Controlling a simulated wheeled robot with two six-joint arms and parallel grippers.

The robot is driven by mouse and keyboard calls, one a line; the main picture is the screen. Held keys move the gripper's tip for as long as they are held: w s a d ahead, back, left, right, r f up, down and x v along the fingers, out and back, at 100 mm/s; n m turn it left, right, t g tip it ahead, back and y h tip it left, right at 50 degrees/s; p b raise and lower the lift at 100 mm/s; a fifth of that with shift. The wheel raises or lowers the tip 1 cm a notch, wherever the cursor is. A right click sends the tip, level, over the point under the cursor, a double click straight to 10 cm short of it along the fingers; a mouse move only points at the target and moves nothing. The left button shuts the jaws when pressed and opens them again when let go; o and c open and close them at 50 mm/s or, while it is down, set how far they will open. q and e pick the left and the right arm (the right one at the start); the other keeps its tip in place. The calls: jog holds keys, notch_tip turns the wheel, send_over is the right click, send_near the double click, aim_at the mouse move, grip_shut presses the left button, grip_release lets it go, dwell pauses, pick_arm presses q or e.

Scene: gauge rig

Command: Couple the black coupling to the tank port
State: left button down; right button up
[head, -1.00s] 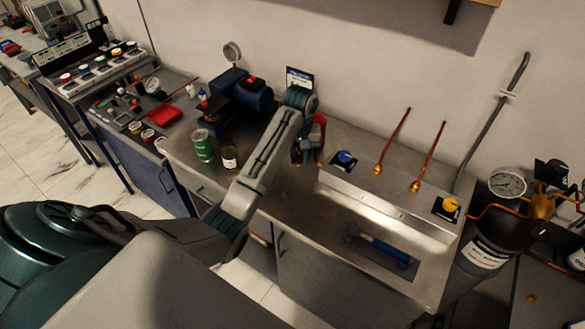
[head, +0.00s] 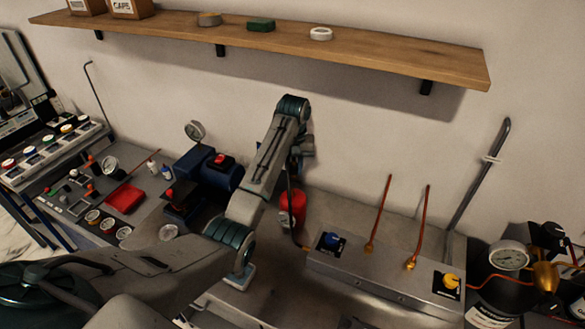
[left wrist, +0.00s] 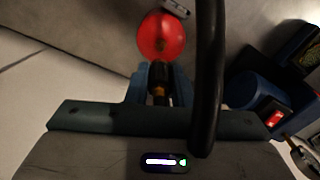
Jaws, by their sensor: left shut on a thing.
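My left gripper (left wrist: 157,92) is shut on the black coupling (left wrist: 158,73), which shows between its blue fingers in the left wrist view. A brass-coloured band shows on the coupling. The red tank (left wrist: 161,37) lies just past the coupling's tip, with a small brass-coloured spot, perhaps its port, facing it. I cannot tell whether tip and port touch. In the head view the red tank (head: 293,203) stands on the bench near the wall, below my left gripper (head: 300,158), which is largely hidden by its own arm. My right gripper is not in view.
A black hose (left wrist: 208,75) crosses the left wrist view and hangs beside the tank in the head view. A blue compressor (head: 207,172) stands left of the tank. A metal panel (head: 385,275) with copper pipes stands to the right. A wooden shelf (head: 270,40) is above.

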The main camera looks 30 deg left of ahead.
aim_at(293, 174)
pick_arm(q)
jog(key=shift+a+f, duration=0.1)
jog(key=shift+f, duration=0.1)
jog(key=shift+w+a+f, duration=0.15)
jog(key=shift+f, duration=1.3)
jog(key=shift+f+b, duration=0.35)
jog(key=shift+f, duration=0.8)
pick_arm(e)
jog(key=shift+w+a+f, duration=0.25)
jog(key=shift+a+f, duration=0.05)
pick_arm(q)
jog(key=shift+r, duration=0.1)
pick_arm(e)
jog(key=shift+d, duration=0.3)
pick_arm(q)
jog(key=shift+p, duration=0.35)
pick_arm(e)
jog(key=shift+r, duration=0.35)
